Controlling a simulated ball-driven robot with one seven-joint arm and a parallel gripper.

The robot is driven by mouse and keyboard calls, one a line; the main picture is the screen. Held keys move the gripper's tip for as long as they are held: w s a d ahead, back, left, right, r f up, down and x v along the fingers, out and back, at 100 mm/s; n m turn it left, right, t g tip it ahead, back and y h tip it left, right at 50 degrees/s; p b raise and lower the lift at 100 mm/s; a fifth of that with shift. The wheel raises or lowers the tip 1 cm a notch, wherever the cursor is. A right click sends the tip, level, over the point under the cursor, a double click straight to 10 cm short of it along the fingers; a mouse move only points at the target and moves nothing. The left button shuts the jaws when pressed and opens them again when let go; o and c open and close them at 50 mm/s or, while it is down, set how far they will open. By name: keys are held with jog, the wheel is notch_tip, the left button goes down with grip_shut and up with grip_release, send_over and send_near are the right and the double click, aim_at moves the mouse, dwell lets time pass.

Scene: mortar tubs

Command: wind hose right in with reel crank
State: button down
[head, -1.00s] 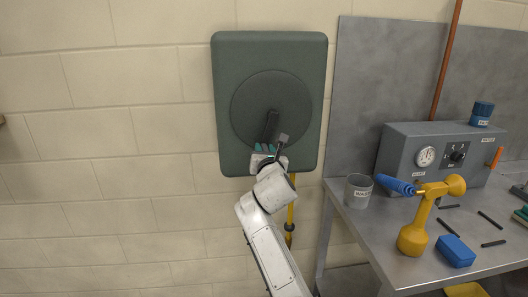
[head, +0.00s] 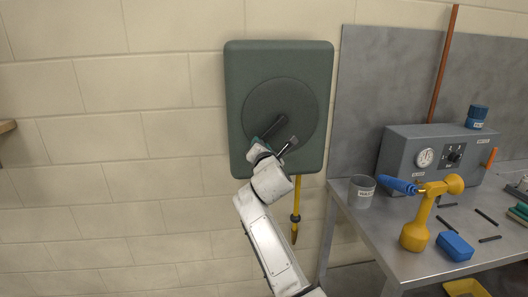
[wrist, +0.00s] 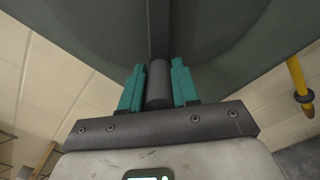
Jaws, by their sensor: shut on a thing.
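The dark green hose reel (head: 240,70) is fixed to the wall, with a round dark disc (head: 290,95) on its front. Its black crank (head: 274,126) points down and left from the disc's centre. My gripper (head: 261,146) is at the crank's outer end, partly hidden by my wrist in the head view. In the wrist view its teal fingers (wrist: 158,82) are shut on the dark cylindrical crank handle (wrist: 159,88), one on each side. The yellow hose (head: 297,190) hangs from the reel's lower right, with a dark collar and a pointed end; it also shows in the wrist view (wrist: 297,78).
A brown ledge (head: 6,127) shows at far left. The wall left of the reel is clear.

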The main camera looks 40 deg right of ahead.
notch_tip(320, 180, up, 10)
jog(key=w+a+m+p, duration=0.2)
jog(key=a+m, duration=0.1)
jog(key=m, duration=0.8)
jog(key=shift+s+d+r+m+p, duration=0.2)
jog(key=shift+s+d+r+m, duration=0.35)
jog(key=shift+d+r+m, duration=0.7)
jog(key=shift+s+d+r+m+p, duration=0.3)
jog(key=shift+s+r+m, duration=0.4)
jog(key=shift+m, duration=1.05)
jog(key=shift+s+d+r+m+p, duration=0.15)
jog(key=shift+s+d+r+m, duration=0.25)
jog(key=shift+d+r+m, duration=0.7)
jog(key=shift+a+m, duration=0.2)
jog(key=shift+m, duration=0.3)
jog(key=shift+d, duration=0.1)
jog(key=c, duration=1.1)
grip_release()
jog(key=shift+s+d, duration=0.1)
jog(key=shift+o, duration=1.1)
jog(key=shift+f, duration=0.2)
jog(key=shift+a, duration=0.2)
